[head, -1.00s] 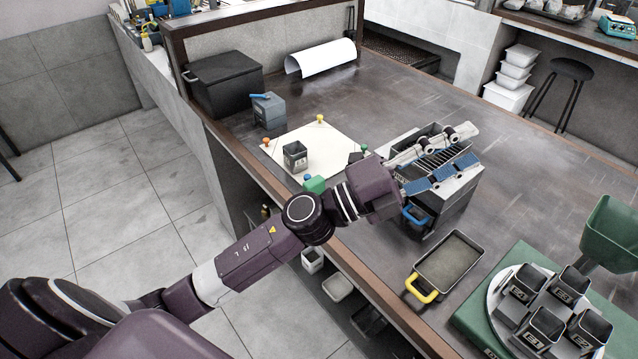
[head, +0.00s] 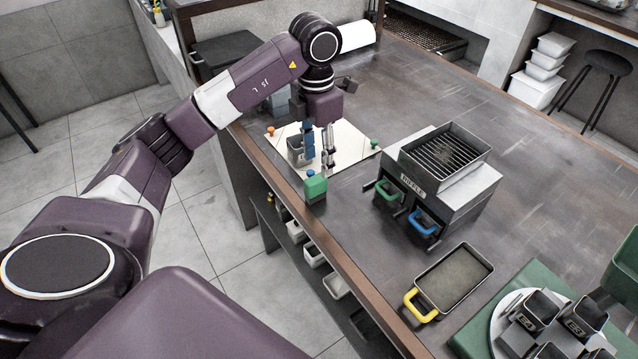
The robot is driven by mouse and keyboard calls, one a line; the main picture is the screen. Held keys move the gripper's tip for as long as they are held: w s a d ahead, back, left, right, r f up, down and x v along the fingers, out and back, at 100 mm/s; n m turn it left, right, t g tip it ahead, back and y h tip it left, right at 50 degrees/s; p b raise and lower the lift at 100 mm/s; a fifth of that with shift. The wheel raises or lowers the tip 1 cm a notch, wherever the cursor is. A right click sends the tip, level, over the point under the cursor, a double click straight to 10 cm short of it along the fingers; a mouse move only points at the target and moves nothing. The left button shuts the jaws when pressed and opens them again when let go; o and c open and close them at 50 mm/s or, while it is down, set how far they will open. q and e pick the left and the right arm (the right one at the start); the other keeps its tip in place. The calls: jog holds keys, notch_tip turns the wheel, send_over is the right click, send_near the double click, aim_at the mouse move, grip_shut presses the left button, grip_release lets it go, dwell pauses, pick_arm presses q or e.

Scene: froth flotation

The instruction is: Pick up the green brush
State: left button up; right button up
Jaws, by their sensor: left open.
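The green brush (head: 316,187) is a small green block with a dark lower part. It stands near the table's front edge, at the near corner of the white sheet. My left gripper (head: 319,160) points down just behind and above it in the picture. Its fingers are apart with nothing seen between them. The fingertips look close to the brush, but I cannot tell whether they touch it. My right gripper is not in view.
A grey cup (head: 296,152) stands on the white sheet (head: 352,146), partly behind my left fingers. A riffle box (head: 450,190) with green and blue handled drawers is to the right. A yellow-handled pan (head: 455,280) is nearer. The table's back right is clear.

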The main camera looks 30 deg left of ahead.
aim_at(316, 178)
pick_arm(q)
jog(key=shift+s+a+f, duration=0.1)
jog(key=shift+a+f, duration=0.1)
jog(key=shift+a, duration=0.1)
jog(key=shift+f+p, duration=0.4)
jog(key=shift+f, duration=0.5)
notch_tip(316, 178, down, 5)
jog(key=shift+r+p, duration=0.1)
jog(key=shift+p, duration=1.15)
jog(key=shift+f, duration=0.3)
grip_shut()
